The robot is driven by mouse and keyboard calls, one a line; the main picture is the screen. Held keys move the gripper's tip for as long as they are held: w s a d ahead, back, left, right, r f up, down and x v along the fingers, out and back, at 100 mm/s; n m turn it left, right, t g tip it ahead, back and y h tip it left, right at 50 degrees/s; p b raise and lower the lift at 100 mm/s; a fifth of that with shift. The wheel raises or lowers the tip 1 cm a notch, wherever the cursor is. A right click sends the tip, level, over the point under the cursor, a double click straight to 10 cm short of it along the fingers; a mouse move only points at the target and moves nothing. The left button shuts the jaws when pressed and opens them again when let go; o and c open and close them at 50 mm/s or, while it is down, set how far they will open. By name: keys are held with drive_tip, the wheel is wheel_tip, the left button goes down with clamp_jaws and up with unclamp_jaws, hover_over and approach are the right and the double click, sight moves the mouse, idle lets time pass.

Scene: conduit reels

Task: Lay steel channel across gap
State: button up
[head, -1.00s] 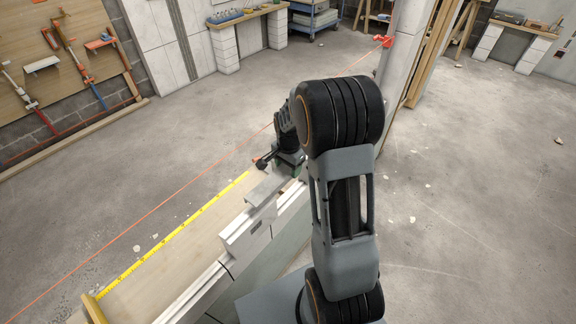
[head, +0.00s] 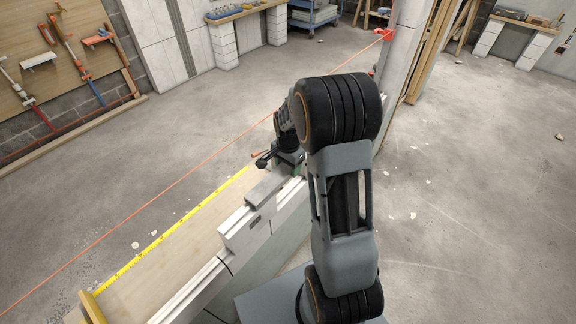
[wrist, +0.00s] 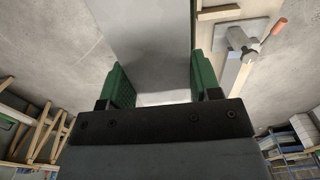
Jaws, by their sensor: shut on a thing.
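The steel channel is a grey length of metal, seen end-on toward the camera in the head view (head: 265,188). In the wrist view the channel (wrist: 152,42) runs as a broad grey face away from between the fingers. My gripper (head: 289,160), with green fingers, is shut on it above the top of the low wall. In the wrist view the gripper (wrist: 160,82) has a finger on each side of the channel. The channel's near end is close to a white slotted block (head: 245,230) on the wall. I cannot tell whether it touches; the gap is not clearly visible.
A yellow tape measure (head: 170,232) lies along the board (head: 190,245) beside the wall. An orange string (head: 165,193) stretches along its left side. A clamp-like tool with an orange handle (wrist: 279,25) shows in the wrist view. Open concrete floor lies on both sides.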

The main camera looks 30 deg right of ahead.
drive_tip(key=shift+f, duration=0.25)
idle(0.4)
drive_tip(key=o, duration=1.4)
wheel_tip(320, 180, up, 14)
drive_tip(key=p, duration=0.1)
drive_tip(key=s+a+r+n+t+p, duration=0.1)
drive_tip(key=s+a+r+n+p, duration=0.1)
drive_tip(key=s+a+r+n, duration=0.1)
drive_tip(key=s+a+r+n+t+p, duration=0.1)
drive_tip(key=s+a+r+n+p, duration=0.2)
drive_tip(key=s, duration=0.4)
drive_tip(key=s+a+r+n+t+p, duration=0.1)
drive_tip(key=s+a+r+n+p, duration=0.2)
drive_tip(key=s+n, duration=0.3)
drive_tip(key=shift+a+r+n+t, duration=0.25)
drive_tip(key=shift+r+n, duration=0.25)
drive_tip(key=shift+r, duration=0.25)
